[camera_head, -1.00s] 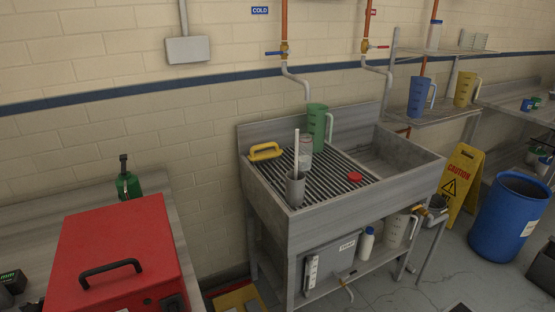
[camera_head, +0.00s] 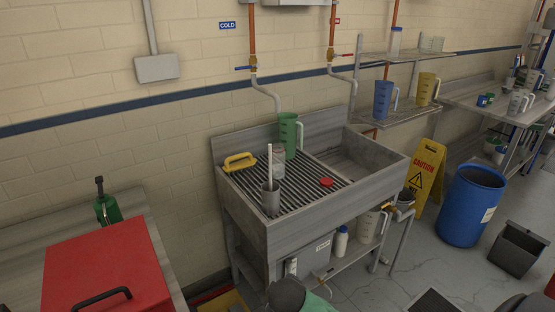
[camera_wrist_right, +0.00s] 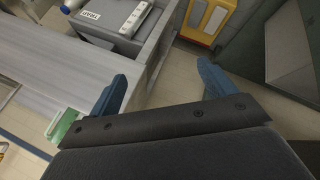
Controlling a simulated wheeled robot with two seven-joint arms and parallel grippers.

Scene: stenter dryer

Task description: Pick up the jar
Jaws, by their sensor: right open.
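The clear jar (camera_head: 278,163) stands upright on the ribbed drain rack of the metal sink, behind a grey cup (camera_head: 271,201) holding a white stick. The cup hides part of the jar's lower left. A red lid (camera_head: 326,182) lies on the rack to the right. My right gripper (camera_wrist_right: 161,88) shows in the wrist view with its two blue fingers wide apart and nothing between them. The jar is not in the wrist view. My left gripper is not in view.
On the sink (camera_head: 300,232) are a green jug (camera_head: 290,135) behind the jar and a yellow-handled brush (camera_head: 240,161) to the left. The right basin looks empty. A red case (camera_head: 112,265) stands at left. A caution sign (camera_head: 424,175) and blue barrel (camera_head: 470,205) stand at right.

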